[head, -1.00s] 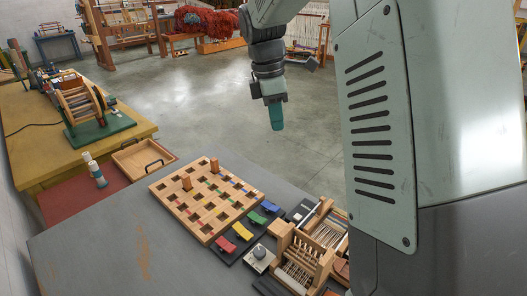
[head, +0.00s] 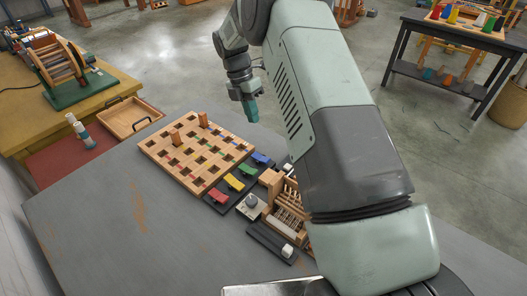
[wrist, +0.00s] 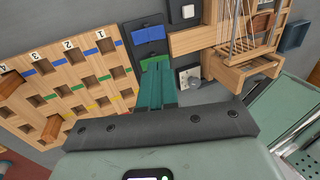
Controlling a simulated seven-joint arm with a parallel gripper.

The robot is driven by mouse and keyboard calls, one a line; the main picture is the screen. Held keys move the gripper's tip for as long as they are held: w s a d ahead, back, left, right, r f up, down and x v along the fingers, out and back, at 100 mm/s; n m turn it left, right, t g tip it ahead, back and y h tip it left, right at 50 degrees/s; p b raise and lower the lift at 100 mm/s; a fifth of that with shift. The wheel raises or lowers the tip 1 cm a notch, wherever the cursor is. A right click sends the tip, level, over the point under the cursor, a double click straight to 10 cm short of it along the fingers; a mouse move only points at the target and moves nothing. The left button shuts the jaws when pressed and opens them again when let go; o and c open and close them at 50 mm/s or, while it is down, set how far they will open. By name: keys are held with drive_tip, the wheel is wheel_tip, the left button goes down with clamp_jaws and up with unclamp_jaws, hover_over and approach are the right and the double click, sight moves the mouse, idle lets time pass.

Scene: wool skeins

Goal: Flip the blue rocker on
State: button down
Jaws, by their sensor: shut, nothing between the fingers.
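The blue rocker (head: 261,158) is the farthest in a row of coloured rockers along the right edge of the wooden pegboard. In the wrist view the blue rocker (wrist: 148,34) shows on its dark base, a lighter and a darker half meeting at a ridge. My gripper (head: 253,119) has teal fingers and is in the air above and beyond the rocker row. In the wrist view its fingers (wrist: 156,64) are together and empty, their tips just below the blue rocker in the picture and overlapping the green rocker (wrist: 149,62). I see no contact with the blue rocker.
The pegboard (head: 190,150) has two wooden pegs standing in it. Yellow (head: 234,182) and red (head: 217,196) rockers sit nearer. A dial box (head: 251,206) and a small wooden loom (head: 283,205) stand to the right. The grey table's left side is clear.

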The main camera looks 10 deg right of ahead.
sight(266, 159)
drive_tip(key=x, duration=1.4)
drive_tip(key=shift+s+d+f+t+y, duration=0.15)
drive_tip(key=shift+f+t+y, duration=0.1)
drive_tip(key=shift+t+y, duration=0.05)
drive_tip(key=shift+w+a+r, duration=0.2)
drive_tip(key=shift+w+a, duration=0.35)
drive_tip(key=shift+w, duration=0.05)
drive_tip(key=shift+r, duration=0.15)
